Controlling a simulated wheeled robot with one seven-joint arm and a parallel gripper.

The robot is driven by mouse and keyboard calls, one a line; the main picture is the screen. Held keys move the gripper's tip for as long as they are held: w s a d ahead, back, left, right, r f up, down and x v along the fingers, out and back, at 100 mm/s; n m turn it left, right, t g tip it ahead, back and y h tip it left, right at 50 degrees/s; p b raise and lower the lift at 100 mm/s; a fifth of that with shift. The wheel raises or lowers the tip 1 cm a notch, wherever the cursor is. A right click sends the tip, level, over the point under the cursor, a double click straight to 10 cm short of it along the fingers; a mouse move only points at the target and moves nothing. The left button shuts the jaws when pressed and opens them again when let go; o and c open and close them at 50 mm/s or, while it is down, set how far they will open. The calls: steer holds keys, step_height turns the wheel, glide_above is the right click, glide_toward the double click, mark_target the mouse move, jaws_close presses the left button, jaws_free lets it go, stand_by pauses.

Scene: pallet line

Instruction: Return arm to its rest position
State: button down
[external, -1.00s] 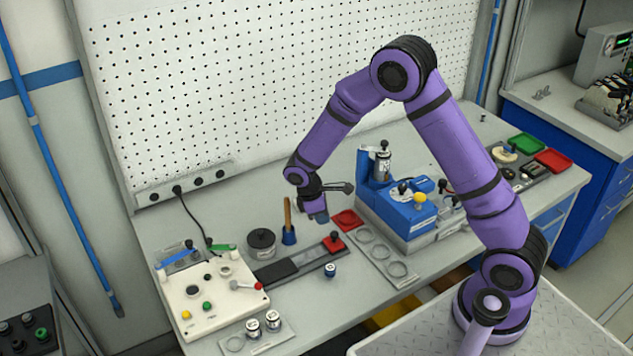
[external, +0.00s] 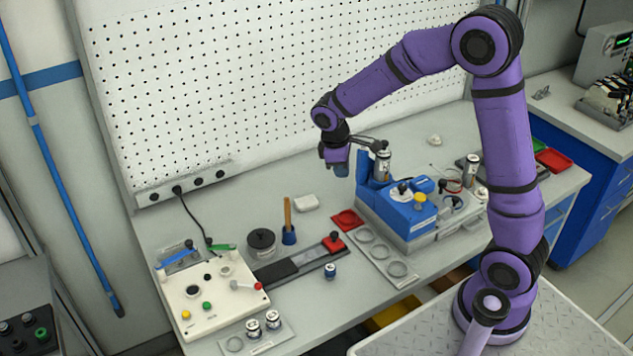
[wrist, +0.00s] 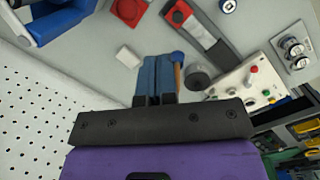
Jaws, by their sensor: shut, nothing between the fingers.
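My purple arm is bent over the workbench (external: 320,310), with its elbow high at the right in the external view. My gripper (external: 341,170) hangs above the bench, left of the blue machine (external: 405,215) and in front of the pegboard. In the wrist view its two blue fingers (wrist: 157,60) lie side by side, shut, with nothing held. They point at the bench near the wooden-handled tool in its blue holder, apart from it.
A white block (external: 306,202), the tool holder (external: 289,236), a dark round pot (external: 261,243) and a cream control box (external: 211,288) stand on the bench. A red pad (external: 347,219) lies by the machine. The pegboard (external: 250,90) rises behind.

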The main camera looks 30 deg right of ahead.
steer(key=s+d+r+m+t+y, duration=0.25)
steer(key=s+d+r+m, duration=0.25)
steer(key=s+d+r, duration=0.55)
steer(key=s+d+r+m+t, duration=0.1)
steer(key=s+d+r+m, duration=0.1)
steer(key=s, duration=0.5)
steer(key=s+d+r+m+t, duration=0.1)
steer(key=s+r+m+t, duration=0.1)
steer(key=s, duration=0.6)
steer(key=shift+d+r+m, duration=0.4)
steer(key=shift+r, duration=0.4)
